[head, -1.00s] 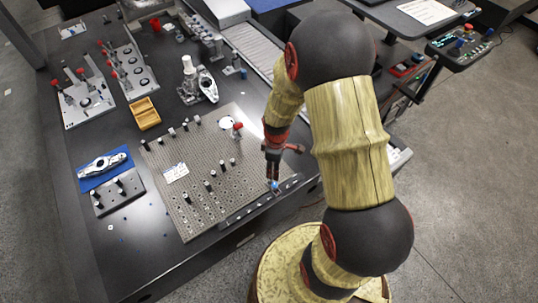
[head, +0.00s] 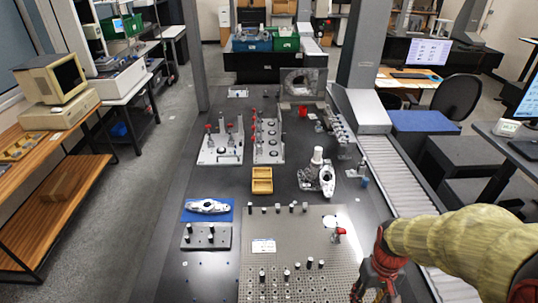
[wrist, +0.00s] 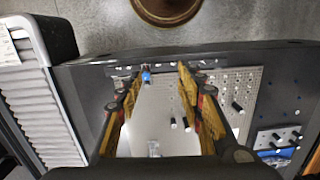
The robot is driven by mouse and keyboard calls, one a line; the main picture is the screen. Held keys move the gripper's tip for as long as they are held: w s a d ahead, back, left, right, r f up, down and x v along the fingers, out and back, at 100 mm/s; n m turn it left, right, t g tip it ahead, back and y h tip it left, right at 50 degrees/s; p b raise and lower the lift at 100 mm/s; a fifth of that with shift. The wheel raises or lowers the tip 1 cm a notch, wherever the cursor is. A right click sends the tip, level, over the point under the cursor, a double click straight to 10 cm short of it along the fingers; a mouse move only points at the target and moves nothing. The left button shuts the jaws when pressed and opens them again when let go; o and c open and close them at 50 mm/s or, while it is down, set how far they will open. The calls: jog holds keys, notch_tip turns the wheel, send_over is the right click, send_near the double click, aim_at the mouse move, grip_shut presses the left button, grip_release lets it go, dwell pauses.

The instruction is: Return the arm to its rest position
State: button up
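My gripper (head: 374,292) hangs at the lower right of the head view, over the right front part of the perforated fixture plate (head: 290,240). My yellow-banded arm reaches in from the right edge. In the wrist view my gripper (wrist: 156,70) has its two fingers wide apart, with nothing held between them. A small blue-tipped piece (wrist: 146,77) shows beyond the fingertips, near the plate's edge, apart from the fingers.
A white casting (head: 327,180), a yellow bin (head: 262,181) and a blue mat (head: 207,215) with a metal part lie on the dark table. Clamp fixtures (head: 220,148) stand further back. A roller conveyor (head: 395,180) runs along the right. Several pins stand on the plate.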

jog(key=s+a+r+t+b, duration=0.2)
jog(key=a+r+t, duration=0.1)
jog(key=r, duration=0.5)
jog(key=s+a+r+t+b, duration=0.2)
jog(key=a+r+t+b, duration=0.1)
jog(key=r, duration=0.6)
jog(key=shift+s+a+r+t, duration=0.25)
jog(key=shift+s+a+t, duration=0.1)
jog(key=shift+a, duration=0.5)
jog(key=shift+c, duration=0.3)
